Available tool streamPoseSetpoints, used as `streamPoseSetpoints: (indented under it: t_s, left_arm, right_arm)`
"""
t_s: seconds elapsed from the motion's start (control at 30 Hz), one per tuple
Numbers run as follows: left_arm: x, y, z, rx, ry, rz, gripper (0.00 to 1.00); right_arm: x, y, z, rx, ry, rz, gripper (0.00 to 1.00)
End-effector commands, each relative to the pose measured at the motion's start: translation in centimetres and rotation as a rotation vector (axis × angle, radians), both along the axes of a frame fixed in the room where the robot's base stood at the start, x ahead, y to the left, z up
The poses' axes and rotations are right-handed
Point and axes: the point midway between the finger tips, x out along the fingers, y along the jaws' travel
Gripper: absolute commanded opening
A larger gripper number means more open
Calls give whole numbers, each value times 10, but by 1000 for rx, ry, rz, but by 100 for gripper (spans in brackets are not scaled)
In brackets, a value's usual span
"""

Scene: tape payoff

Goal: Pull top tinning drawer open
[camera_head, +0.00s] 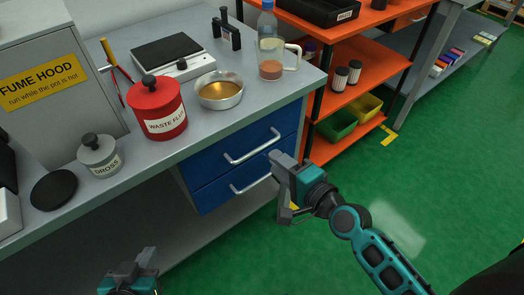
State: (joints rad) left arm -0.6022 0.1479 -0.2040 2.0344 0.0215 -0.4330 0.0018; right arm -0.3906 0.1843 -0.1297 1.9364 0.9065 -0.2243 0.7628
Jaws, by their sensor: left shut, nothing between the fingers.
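The top drawer (270,124) is blue with a silver bar handle (252,148) and sits shut under the grey bench. A second blue drawer (215,193) with its own silver handle (247,182) is below it, also shut. My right gripper (284,190) is in front of the drawers' right side, just below the top handle's right end and near the lower handle's right end. Its fingers are apart, with no object seen between them. It hides part of the lower drawer. My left gripper (134,268) is low at the bottom edge, shut and empty, away from the drawers.
On the bench (195,135) stand a red waste flux can (157,108), a grey dross pot (98,156), a metal pot (220,92) and a jug (271,60). An orange shelf rack (370,70) stands right of the drawers. The green floor (440,170) is clear.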

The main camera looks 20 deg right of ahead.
Motion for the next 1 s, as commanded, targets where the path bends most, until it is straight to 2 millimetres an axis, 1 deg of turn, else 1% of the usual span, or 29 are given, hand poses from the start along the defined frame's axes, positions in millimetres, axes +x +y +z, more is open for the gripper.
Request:
streamPoseSetpoints:
  t_s: [0.03,0.1,0.3,0.5,0.77,0.87,1.0]
  left_arm:
    - [0,0,-2,-2,1,2,0]
    - [0,0,-3,-4,2,5,0]
    - [0,0,-7,-2,11,5,0]
    - [0,0,-7,-3,9,5,0]
    - [2,1,-4,1,3,1,0]
    - [2,1,-4,2,2,-1,0]
    - [2,1,-4,3,2,-3,0]
  right_arm:
    - [11,4,-2,3,-2,-1,36]
    - [23,8,-5,1,-2,-1,36]
    - [49,18,-12,0,0,0,36]
    - [60,22,-14,-2,0,0,36]
    - [61,23,-14,-2,0,0,36]
    - [61,22,-14,-3,1,0,28]
    - [61,22,-14,-3,1,0,15]
